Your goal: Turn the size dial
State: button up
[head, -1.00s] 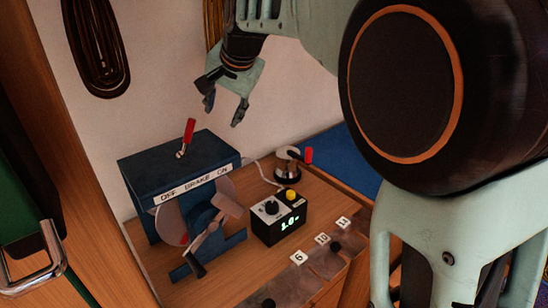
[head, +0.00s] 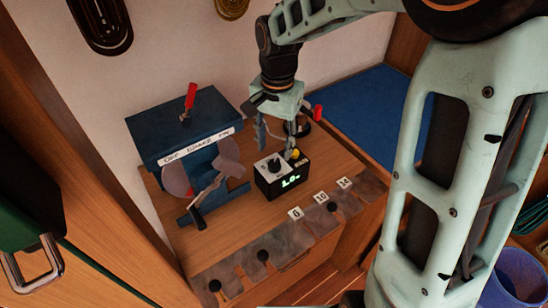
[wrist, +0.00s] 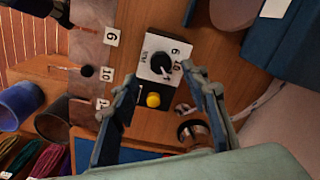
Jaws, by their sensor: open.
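The size dial is a black knob (head: 274,165) on a white plate, on top of a small black box (head: 280,184) whose green display seems to read 1.0. In the wrist view the knob (wrist: 160,63) sits on its plate beyond the fingertips, with a yellow button (wrist: 153,100) beside it on the box. My gripper (head: 277,150) points down over the box; in the wrist view its two fingers (wrist: 158,78) are spread, one on each side of the box, with nothing held. I cannot tell whether a finger touches the box.
A red-handled fixture (head: 303,122) stands just behind my gripper. Number tags (head: 320,198) and dark knobs line the front edge. Bare bench lies in front of the box.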

aim_at(274, 163)
notch_tip(274, 163, down, 6)
jog(key=shift+w+a+f, duration=0.1)
jog(key=shift+c, duration=0.4)
grip_shut()
jog(key=n, duration=0.4)
jog(key=shift+n, duration=0.3)
jog(key=shift+w+n+p, duration=0.1)
jog(key=shift+n+p, duration=0.35)
jog(key=shift+n, duration=2.15)
